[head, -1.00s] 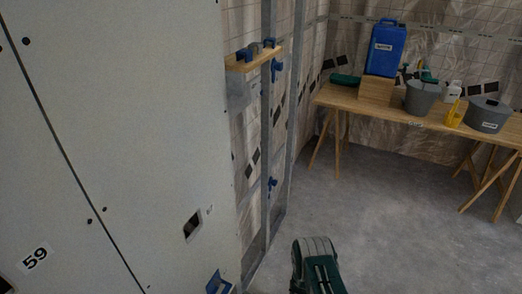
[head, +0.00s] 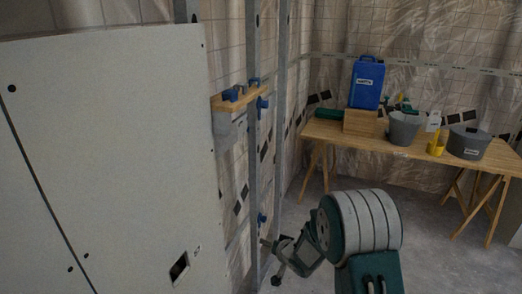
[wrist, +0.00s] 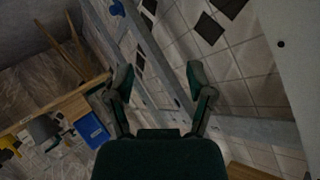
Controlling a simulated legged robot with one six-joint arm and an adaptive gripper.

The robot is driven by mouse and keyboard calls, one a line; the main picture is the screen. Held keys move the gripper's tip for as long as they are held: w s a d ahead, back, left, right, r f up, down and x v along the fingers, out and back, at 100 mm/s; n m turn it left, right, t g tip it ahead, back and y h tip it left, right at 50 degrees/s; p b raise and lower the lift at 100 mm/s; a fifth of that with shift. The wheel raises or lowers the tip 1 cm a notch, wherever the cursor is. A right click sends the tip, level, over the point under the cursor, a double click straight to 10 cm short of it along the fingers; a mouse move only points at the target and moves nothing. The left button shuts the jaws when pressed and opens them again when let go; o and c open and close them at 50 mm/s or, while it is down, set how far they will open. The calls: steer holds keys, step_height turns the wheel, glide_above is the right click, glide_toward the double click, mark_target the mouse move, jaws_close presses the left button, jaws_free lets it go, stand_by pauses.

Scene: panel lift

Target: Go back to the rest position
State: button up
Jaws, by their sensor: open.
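My gripper (wrist: 160,80) is open and empty in the wrist view, its two dark green fingers spread apart with the wall behind them. In the head view my gripper (head: 277,262) is small and partly hidden by my arm, at the lower middle, right of the large pale panel (head: 120,150). The panel stands upright at the left, with a dark rectangular cut-out (head: 180,268) near its lower right. My gripper appears apart from the panel.
Metal studs (head: 253,130) carry a small wooden ledge (head: 236,101) with blue clamps. At the right, a wooden trestle table (head: 335,133) holds a blue canister (head: 367,82), a grey bucket (head: 404,128) and a grey tub (head: 468,143). The floor before the table is clear.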

steer(key=s+d+r+g+h, duration=0.1)
steer(key=s+d+r+h, duration=0.2)
steer(key=s+d+r, duration=0.5)
steer(key=s+d+r+h, duration=0.2)
steer(key=s+r+h, duration=0.1)
steer(key=r, duration=0.9)
steer(key=s+d+r+g, duration=0.1)
steer(key=s+r+g, duration=0.1)
steer(key=s, duration=1.1)
steer(key=s+d+r+g, duration=0.1)
steer(key=s+r, duration=0.2)
steer(key=s, duration=1)
steer(key=shift+n+g, duration=0.4)
steer(key=shift+r, duration=0.1)
steer(key=shift+c, duration=0.8)
steer(key=shift+d, duration=0.1)
